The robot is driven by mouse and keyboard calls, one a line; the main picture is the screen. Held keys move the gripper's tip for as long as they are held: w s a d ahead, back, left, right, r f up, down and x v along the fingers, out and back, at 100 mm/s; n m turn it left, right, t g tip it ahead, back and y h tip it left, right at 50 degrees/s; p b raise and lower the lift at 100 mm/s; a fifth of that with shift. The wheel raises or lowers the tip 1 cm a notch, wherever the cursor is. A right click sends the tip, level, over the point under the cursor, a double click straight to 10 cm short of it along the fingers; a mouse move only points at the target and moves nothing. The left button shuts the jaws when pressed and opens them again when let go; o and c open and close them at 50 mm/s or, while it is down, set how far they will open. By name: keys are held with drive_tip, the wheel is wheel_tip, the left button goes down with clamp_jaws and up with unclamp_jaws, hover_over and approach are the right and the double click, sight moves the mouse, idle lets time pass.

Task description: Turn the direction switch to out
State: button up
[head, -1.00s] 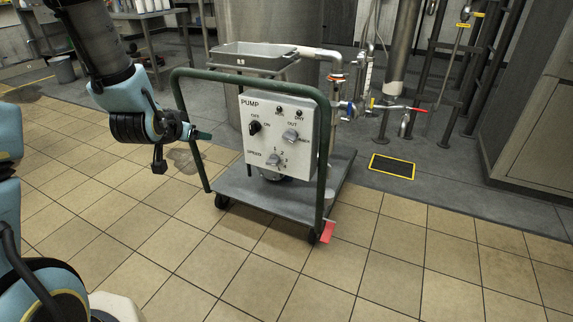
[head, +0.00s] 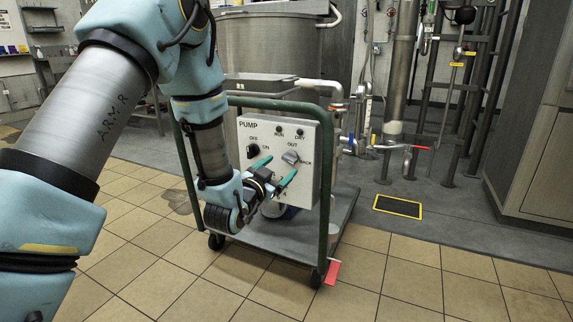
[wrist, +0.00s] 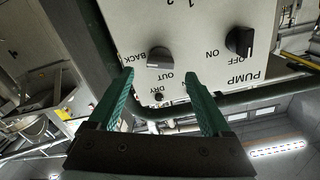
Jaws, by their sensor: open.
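The pump panel (head: 246,150) is a white box labelled PUMP on a cart. The wrist view shows the panel upside down, with the direction switch (wrist: 160,58) just beyond and between the fingertips. My gripper (head: 274,170) is open in front of the panel, its green fingers apart. In the wrist view, my gripper (wrist: 158,74) holds nothing. Contact with the knob is not visible.
A black OFF/ON knob (head: 253,151) sits left of the direction switch; it also shows in the wrist view (wrist: 240,42). The cart's green handle frame (head: 327,190) surrounds the panel. Tiled floor (head: 400,270) at front right is clear.

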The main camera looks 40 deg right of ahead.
sight(287, 161)
drive_tip(key=shift+x, duration=2.55)
drive_tip(key=shift+a, duration=0.1)
clamp_jaws()
